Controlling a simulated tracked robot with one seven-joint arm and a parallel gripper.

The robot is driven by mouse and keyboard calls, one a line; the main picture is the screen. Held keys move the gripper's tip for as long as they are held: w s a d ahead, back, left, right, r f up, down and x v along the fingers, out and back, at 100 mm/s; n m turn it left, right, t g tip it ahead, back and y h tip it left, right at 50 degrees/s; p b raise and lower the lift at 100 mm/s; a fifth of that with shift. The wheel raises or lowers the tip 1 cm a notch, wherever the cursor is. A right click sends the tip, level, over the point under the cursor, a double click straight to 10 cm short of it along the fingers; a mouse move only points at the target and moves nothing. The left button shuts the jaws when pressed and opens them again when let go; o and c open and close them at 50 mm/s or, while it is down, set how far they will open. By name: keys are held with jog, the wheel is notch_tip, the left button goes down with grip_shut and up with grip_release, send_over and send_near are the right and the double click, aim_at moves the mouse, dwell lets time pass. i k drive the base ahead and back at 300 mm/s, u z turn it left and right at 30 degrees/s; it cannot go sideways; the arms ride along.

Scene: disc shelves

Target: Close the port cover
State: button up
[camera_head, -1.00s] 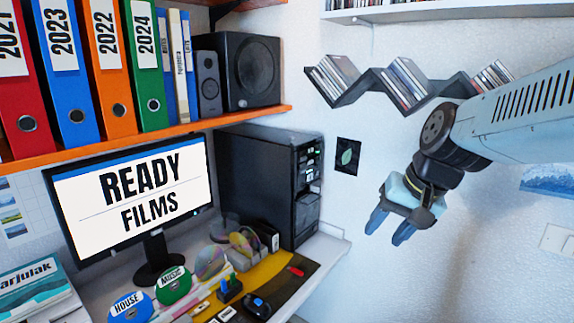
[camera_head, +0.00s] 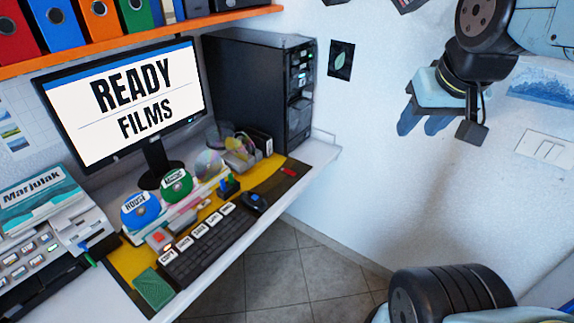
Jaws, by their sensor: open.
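A black computer tower (camera_head: 258,95) stands at the back right of the desk. Its narrow front panel (camera_head: 300,90), with small lit green spots, faces right. I cannot make out a port cover or tell its state at this size. My gripper (camera_head: 421,127) is at the upper right, apart from the tower, in front of the white wall. Its two blue fingers point down and are open, with nothing seen between them.
A monitor (camera_head: 130,100) reading "READY FILMS" stands left of the tower. A keyboard (camera_head: 208,245), a mouse (camera_head: 254,202) and discs marked "HOUSE" (camera_head: 140,210) and "MUSIC" (camera_head: 175,185) are on the desk. An orange shelf (camera_head: 150,38) with binders hangs above. Tiled floor (camera_head: 290,275) is clear right of the desk.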

aim_at(306, 92)
jog(key=k, duration=1.15)
jog(key=u, duration=0.5)
jog(key=i, duration=1.8)
jog(key=z, duration=0.25)
